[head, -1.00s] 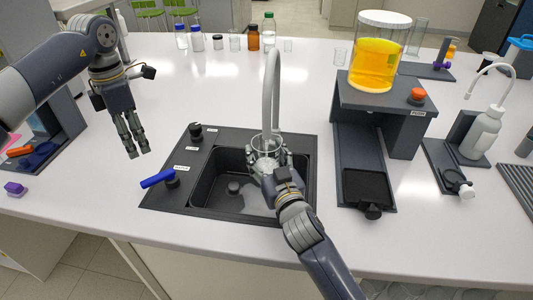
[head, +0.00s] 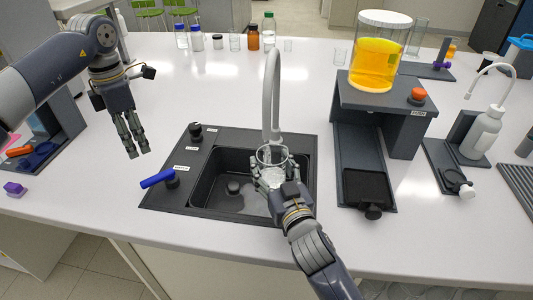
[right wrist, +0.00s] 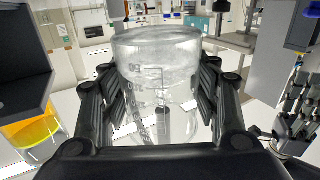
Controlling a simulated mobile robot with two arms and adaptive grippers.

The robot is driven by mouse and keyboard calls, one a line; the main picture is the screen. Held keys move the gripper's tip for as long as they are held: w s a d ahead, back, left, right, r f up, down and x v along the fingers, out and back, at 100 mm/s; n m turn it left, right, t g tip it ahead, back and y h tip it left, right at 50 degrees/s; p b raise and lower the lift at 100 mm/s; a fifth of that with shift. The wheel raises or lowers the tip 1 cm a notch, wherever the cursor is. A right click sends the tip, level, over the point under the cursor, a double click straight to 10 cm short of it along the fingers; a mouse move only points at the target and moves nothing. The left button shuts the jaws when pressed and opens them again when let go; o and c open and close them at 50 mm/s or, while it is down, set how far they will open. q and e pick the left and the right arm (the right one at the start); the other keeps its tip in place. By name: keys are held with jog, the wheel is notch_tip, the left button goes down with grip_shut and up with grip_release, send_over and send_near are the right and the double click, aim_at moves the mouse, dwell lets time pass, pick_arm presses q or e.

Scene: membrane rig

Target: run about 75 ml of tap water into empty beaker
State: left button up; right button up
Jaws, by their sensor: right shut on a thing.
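A clear glass beaker (head: 271,158) is upright over the sink (head: 222,168), near the grey tap spout (head: 272,95). My right gripper (head: 271,180) is shut around it. In the right wrist view the beaker (right wrist: 156,85) stands between both fingers, with printed graduations on its wall. Its upper part there looks cloudy; I cannot read a water level. No stream from the spout is clearly visible. A blue lever (head: 157,178) sits on the sink's left rim. My left gripper (head: 137,154) hangs empty above the bench left of the sink, its fingers apart.
A dark stand (head: 385,100) with a yellow-filled tank (head: 375,64) is right of the sink. A wash bottle (head: 484,133) stands further right. Several bottles line the back. The bench (head: 110,195) left of the sink is clear.

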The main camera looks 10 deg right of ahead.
aim_at(277, 178)
jog(key=s, duration=0.3)
jog(key=shift+s+d+r, duration=0.15)
jog(key=shift+s+r, duration=0.05)
jog(key=shift+s, duration=0.05)
jog(key=shift+w+f, duration=0.1)
jog(key=shift+w, duration=0.05)
pick_arm(q)
jog(key=c, duration=0.9)
jog(key=shift+s, duration=0.1)
grip_shut()
